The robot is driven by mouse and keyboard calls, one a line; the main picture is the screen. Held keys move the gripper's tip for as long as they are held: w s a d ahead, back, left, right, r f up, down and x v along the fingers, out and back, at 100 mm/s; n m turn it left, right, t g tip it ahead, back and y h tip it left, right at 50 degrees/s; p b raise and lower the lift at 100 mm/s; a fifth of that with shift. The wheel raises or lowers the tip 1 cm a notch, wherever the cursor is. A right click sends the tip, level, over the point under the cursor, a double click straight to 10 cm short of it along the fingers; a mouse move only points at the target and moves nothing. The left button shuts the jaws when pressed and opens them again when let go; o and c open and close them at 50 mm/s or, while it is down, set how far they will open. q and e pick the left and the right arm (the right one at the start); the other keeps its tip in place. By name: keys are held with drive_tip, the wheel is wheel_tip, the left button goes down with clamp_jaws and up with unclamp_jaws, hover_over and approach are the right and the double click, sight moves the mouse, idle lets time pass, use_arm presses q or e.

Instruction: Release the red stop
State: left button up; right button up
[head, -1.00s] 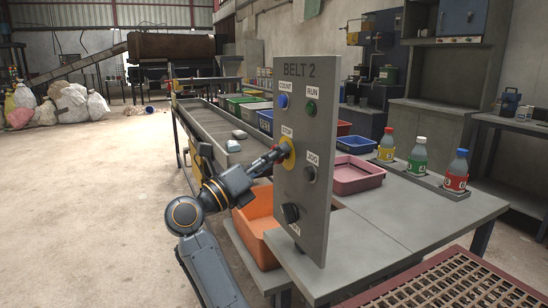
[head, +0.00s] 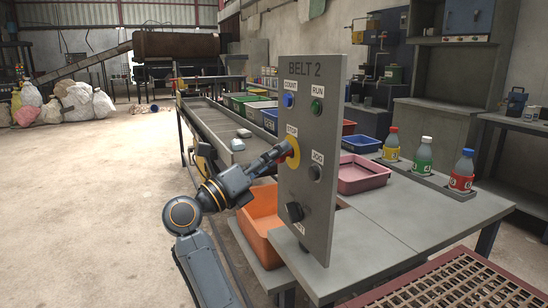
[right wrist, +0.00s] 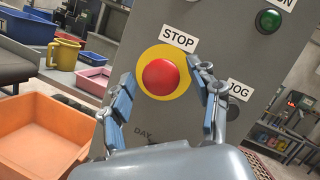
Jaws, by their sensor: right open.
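The red stop (right wrist: 160,77) is a round mushroom button on a yellow disc (right wrist: 150,60), under a STOP label on the grey BELT 2 panel (head: 318,90). In the right wrist view my right gripper (right wrist: 168,88) is open, with one finger on each side of the red button. I cannot tell whether the fingers touch it. In the head view the right gripper (head: 282,154) is at the yellow disc (head: 293,153) and hides most of the button. My left gripper does not show.
The panel also carries a blue COUNT button (head: 288,100), a green RUN button (head: 316,107), a JOG button (head: 315,173) and a dark knob (head: 294,212). An orange bin (head: 262,225) stands below the arm. Bottles stand on the table to the right.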

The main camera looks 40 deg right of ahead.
drive_tip(key=v, duration=1.2)
drive_tip(key=shift+f, duration=0.1)
